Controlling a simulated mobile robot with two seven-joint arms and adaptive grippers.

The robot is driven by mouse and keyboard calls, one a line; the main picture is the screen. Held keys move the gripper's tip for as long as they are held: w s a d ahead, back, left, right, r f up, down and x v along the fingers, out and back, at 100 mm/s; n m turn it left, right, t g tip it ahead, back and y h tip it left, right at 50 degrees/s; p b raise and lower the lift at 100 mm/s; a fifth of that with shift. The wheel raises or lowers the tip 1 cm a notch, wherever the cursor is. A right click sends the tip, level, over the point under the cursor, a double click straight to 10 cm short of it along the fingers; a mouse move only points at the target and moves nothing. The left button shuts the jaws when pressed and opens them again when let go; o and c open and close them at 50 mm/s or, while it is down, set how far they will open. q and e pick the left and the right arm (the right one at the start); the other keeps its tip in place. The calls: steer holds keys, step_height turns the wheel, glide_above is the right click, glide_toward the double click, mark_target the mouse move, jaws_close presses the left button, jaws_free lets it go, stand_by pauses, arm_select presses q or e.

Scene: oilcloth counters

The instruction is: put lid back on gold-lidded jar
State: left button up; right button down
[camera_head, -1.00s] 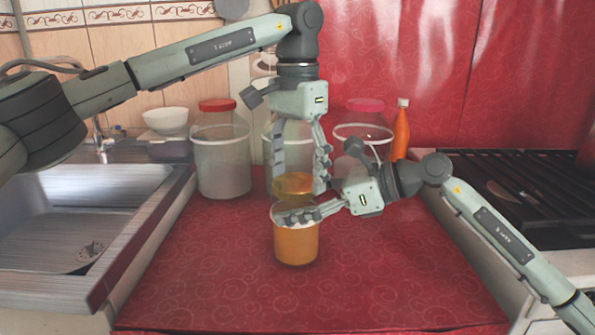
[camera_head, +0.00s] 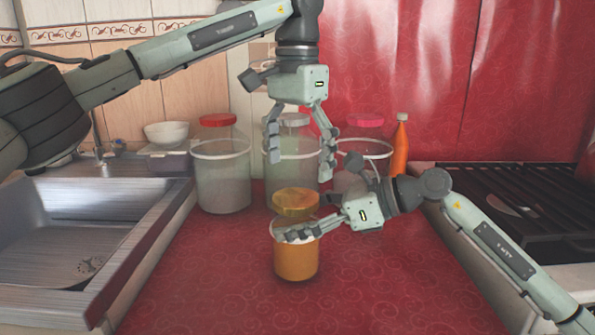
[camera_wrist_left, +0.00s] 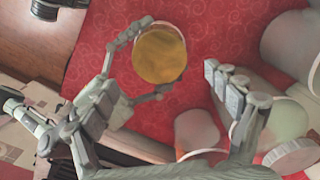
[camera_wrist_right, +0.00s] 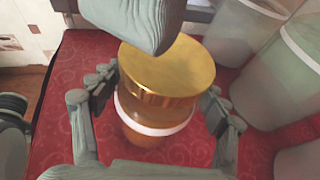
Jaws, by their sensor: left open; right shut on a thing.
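The gold lid (camera_head: 296,200) sits on top of the jar (camera_head: 296,262), which has amber contents and a white band. In the right wrist view the lid (camera_wrist_right: 168,68) looks roughly level and covers the jar's mouth. My right gripper (camera_head: 300,235) is shut on the jar, with fingers on either side below the lid. My left gripper (camera_head: 300,163) is open and empty above the lid. The left wrist view shows the lid (camera_wrist_left: 159,54) from above, between the left fingers and apart from them. Exact seating of the lid is unclear.
Large clear jars stand behind: one with a red lid (camera_head: 222,175), one in the middle (camera_head: 292,150), one with a pink lid (camera_head: 366,122). An orange bottle (camera_head: 400,145) stands at the right. A sink (camera_head: 80,215) and stove (camera_head: 520,205) flank the red counter (camera_head: 210,280), clear in front.

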arm_select(q)
steer(key=n, duration=0.5)
steer(key=shift+r+n, duration=0.2)
steer(key=shift+n, duration=0.2)
steer(key=n, duration=0.4)
steer(key=shift+r+n, duration=0.2)
steer(key=shift+n, duration=0.2)
steer(key=n, duration=0.5)
steer(key=shift+r, duration=0.2)
steer(key=n, duration=0.5)
steer(key=shift+r, duration=0.2)
steer(key=n, duration=0.5)
steer(key=shift+s+a+r, duration=0.1)
steer(key=shift+r, duration=0.1)
steer(key=n, duration=0.5)
steer(key=shift+r, duration=0.2)
steer(key=n, duration=0.4)
steer(key=shift+r+n, duration=0.15)
steer(key=shift+n, duration=0.15)
steer(key=n, duration=0.5)
steer(key=shift+r, duration=0.2)
